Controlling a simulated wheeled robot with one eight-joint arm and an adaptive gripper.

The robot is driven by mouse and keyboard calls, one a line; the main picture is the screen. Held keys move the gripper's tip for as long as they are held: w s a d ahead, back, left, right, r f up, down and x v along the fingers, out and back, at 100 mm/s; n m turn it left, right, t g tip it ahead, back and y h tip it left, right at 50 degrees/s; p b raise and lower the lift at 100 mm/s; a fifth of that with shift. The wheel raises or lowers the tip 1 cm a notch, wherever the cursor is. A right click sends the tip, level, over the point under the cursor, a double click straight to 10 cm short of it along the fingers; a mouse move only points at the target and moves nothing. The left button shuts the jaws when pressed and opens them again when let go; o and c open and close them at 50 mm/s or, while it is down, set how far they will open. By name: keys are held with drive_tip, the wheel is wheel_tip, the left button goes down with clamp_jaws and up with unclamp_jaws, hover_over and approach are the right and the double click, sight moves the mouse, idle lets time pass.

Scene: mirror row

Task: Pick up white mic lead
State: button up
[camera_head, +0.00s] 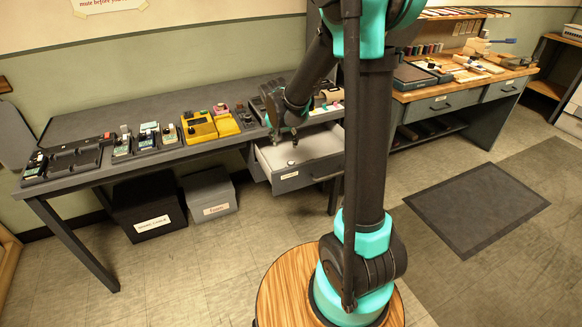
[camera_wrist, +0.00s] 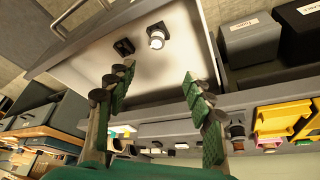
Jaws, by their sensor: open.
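An open drawer (camera_head: 285,184) with a pale floor sticks out from the dark bench. In the wrist view a small white round thing with a dark part (camera_wrist: 156,39), possibly the white mic lead, sits on the drawer floor (camera_wrist: 182,62). A small black block (camera_wrist: 123,46) lies beside it. My gripper (camera_wrist: 158,77) is open, its green-padded fingers apart with nothing between them. It also shows above the drawer in the head view (camera_head: 289,134). The white thing lies beyond the fingertips, apart from them.
Yellow pedals (camera_head: 199,127) and several other small devices stand on the bench left of the drawer. Two bins, one black (camera_head: 150,206) and one grey (camera_head: 209,194), stand below. A wooden workbench (camera_head: 470,80) is at the right. A dark mat (camera_head: 477,204) lies on open floor.

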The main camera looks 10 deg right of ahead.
hover_over(291, 163)
drive_tip(key=s+a, duration=0.2)
wheel_tip(291, 163, down, 9)
drive_tip(key=shift+d+x, duration=0.25)
drive_tip(key=shift+x, duration=1.2)
drive_tip(key=shift+d+x, duration=0.2)
drive_tip(key=shift+x, duration=1.3)
drive_tip(key=shift+s, duration=0.15)
drive_tip(key=shift+c, duration=0.4)
drive_tip(key=c, duration=1)
